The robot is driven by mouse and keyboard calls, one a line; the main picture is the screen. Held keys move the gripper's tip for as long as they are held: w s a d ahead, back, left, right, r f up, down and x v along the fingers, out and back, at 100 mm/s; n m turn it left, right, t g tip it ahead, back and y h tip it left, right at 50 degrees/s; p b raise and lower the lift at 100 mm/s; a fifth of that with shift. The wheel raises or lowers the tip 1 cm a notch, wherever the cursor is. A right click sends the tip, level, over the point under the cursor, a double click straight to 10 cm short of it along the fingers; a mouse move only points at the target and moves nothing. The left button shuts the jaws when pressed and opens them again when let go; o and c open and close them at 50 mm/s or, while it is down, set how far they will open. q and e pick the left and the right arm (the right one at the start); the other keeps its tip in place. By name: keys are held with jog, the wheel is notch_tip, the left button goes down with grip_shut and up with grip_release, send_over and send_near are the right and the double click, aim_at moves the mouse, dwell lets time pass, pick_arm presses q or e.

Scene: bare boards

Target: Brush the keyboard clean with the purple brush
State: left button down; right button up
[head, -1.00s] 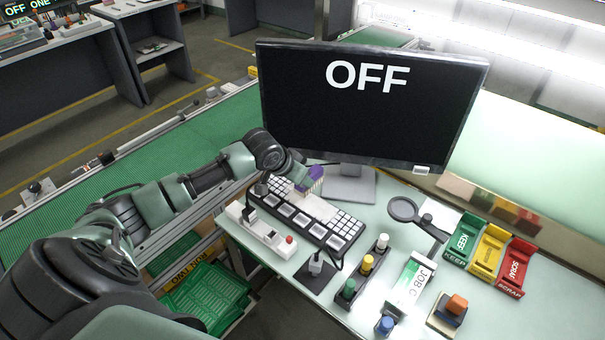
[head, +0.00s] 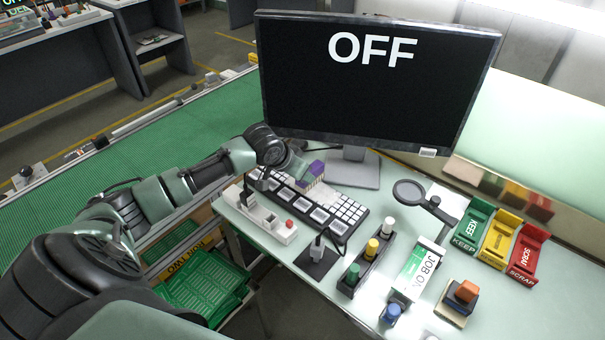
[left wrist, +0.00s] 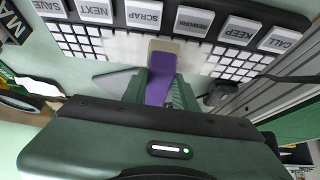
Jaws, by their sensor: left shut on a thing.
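The purple brush (head: 316,168) is in my left gripper (head: 300,170), over the far side of the keyboard (head: 338,213). In the left wrist view my left gripper (left wrist: 164,92) is shut on the brush's purple handle (left wrist: 158,92). The brush's pale end (left wrist: 165,46) overlaps the small keys of the keyboard (left wrist: 75,38). Whether its bristles touch the keys is hidden. A whitish patch (left wrist: 125,47) blurs the keys beside the brush. My right gripper is not in view.
The monitor (head: 375,80) reading OFF stands close behind. A white switch box (head: 262,222) lies along the keyboard's near side. A magnifier (head: 410,192), a rack of coloured pegs (head: 362,264) and KEEP and SCRAP trays (head: 525,258) stand to the right.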

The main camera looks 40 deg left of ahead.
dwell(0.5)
pick_arm(q)
jog(key=shift+f, duration=0.9)
jog(key=shift+d+r, duration=0.1)
jog(key=shift+d, duration=0.05)
jog(key=shift+s+d+p, duration=0.1)
jog(key=shift+d+p, duration=0.35)
jog(key=shift+d, duration=0.2)
jog(key=shift+s+d+p, duration=0.15)
jog(key=shift+d+p, duration=0.55)
jog(key=shift+d, duration=0.4)
